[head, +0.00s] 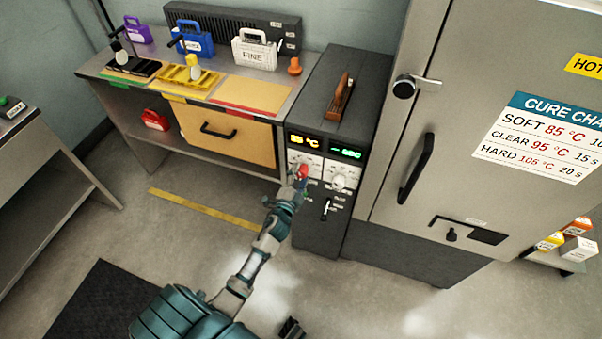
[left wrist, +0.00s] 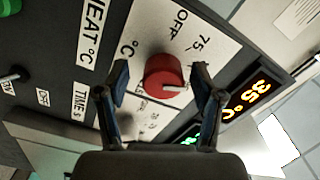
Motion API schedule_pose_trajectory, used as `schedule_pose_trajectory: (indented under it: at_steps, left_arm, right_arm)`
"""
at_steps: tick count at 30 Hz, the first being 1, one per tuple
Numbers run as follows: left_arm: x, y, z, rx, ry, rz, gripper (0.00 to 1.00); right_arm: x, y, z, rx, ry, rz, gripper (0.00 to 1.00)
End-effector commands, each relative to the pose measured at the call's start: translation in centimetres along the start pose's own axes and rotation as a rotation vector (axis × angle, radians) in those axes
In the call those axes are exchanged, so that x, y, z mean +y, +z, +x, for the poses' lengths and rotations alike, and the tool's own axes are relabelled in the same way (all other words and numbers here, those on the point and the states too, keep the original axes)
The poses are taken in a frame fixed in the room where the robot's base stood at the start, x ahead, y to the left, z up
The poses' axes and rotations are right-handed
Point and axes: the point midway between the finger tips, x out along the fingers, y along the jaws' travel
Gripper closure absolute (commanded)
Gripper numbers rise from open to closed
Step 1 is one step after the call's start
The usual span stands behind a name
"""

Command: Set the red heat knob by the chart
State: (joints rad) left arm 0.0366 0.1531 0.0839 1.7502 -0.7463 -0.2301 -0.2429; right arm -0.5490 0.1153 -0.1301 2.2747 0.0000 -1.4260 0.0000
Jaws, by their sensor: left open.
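The red heat knob (head: 303,171) is on the front panel of the dark control unit. In the left wrist view the red knob (left wrist: 162,78) carries a pale pointer mark, and OFF and 75 are printed beside it. My left gripper (head: 298,174) is at the knob. Its two fingers are open, one on each side of the knob; contact is unclear. The cure chart (head: 540,138) on the cabinet door lists SOFT 85 °C, CLEAR 95 °C and HARD 105 °C.
A white knob (head: 338,182) sits right of the red one, under a green display (head: 346,153). A small lever (head: 325,208) is below. The cabinet's black handle (head: 416,168) stands out to the right. The workbench (head: 130,80) at left holds coloured cases. Open floor lies in front.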

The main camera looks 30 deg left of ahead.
Motion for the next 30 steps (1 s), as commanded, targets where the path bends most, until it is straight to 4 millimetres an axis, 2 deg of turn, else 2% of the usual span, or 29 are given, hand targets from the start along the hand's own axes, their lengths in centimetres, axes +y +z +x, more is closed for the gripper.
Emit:
schedule_pose_trajectory:
  at_steps: [9,15,20,30]
  left_arm:
    - [0.2,0.1,-7.0,-0.002,0.004,-0.002,0.33]
    - [0.3,0.1,-9.8,-0.002,0.004,-0.001,0.33]
    - [0.3,0.1,-10.5,-0.002,0.004,0.000,0.33]
    - [0.2,0.1,-10.4,-0.001,0.003,0.000,0.33]
  right_arm:
    - [0.1,0.1,0.1,-0.003,0.001,0.000,1.00]
    - [0.1,0.1,0.1,-0.004,0.001,0.001,1.00]
    - [0.1,0.1,0.1,-0.004,0.001,0.001,1.00]
    - [0.1,0.1,0.1,-0.005,0.001,0.001,1.00]
